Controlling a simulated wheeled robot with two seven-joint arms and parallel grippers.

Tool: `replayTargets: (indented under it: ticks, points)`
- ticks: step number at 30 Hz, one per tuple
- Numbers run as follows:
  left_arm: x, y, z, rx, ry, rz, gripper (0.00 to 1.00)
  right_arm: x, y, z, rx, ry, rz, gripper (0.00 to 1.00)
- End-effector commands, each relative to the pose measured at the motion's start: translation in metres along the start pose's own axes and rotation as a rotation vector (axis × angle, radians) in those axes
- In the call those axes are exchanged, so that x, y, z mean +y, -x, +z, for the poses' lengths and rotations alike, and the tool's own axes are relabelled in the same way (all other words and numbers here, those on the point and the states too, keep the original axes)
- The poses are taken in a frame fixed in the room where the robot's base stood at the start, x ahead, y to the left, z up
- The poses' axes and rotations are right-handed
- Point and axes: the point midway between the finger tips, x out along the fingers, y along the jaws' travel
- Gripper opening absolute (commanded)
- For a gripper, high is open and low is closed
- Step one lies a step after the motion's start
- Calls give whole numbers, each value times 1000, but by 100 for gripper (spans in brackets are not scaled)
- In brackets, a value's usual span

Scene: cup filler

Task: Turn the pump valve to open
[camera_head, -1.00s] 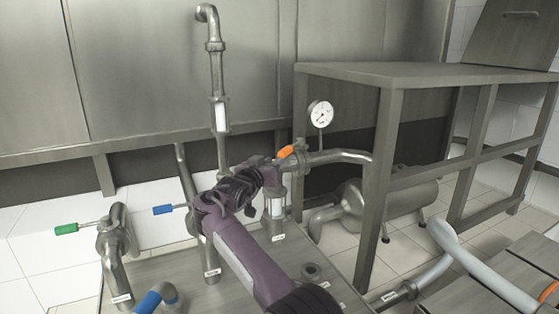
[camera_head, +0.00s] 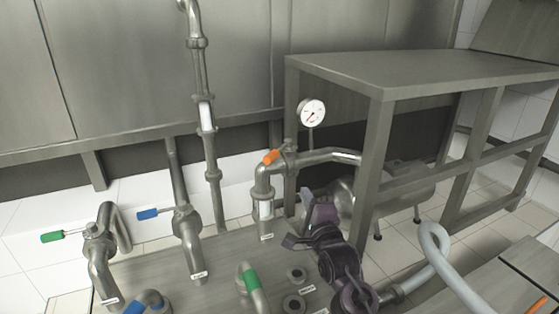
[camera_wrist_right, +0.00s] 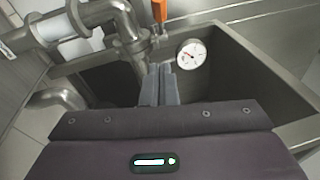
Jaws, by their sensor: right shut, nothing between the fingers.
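A valve with an orange handle (camera_head: 271,157) sits on the steel pipe (camera_head: 325,156) left of the table frame. The handle also shows at the top of the right wrist view (camera_wrist_right: 159,10). Valves with a blue handle (camera_head: 148,214) and a green handle (camera_head: 52,237) stand to the left. Labels are too small to read, so I cannot tell which valve is named pump. My right gripper (camera_head: 306,196) is below and right of the orange handle, apart from it. Its fingers (camera_wrist_right: 160,84) are together and empty. My left gripper is not in view.
A round gauge (camera_head: 312,113) stands just behind the pipe. The steel table (camera_head: 400,72) and its legs bound the right side.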

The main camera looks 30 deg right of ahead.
Motion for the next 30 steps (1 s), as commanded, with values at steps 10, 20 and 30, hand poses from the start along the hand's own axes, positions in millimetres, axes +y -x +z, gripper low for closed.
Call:
replayTargets:
  ticks: [10,20,30]
  points:
    - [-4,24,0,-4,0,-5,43,-7,-53,2,-4,-3,-3,0]
    - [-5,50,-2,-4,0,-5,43,-6,-111,13,-4,-5,0,0]
    - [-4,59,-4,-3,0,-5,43,-1,-127,29,-2,-4,-2,0]
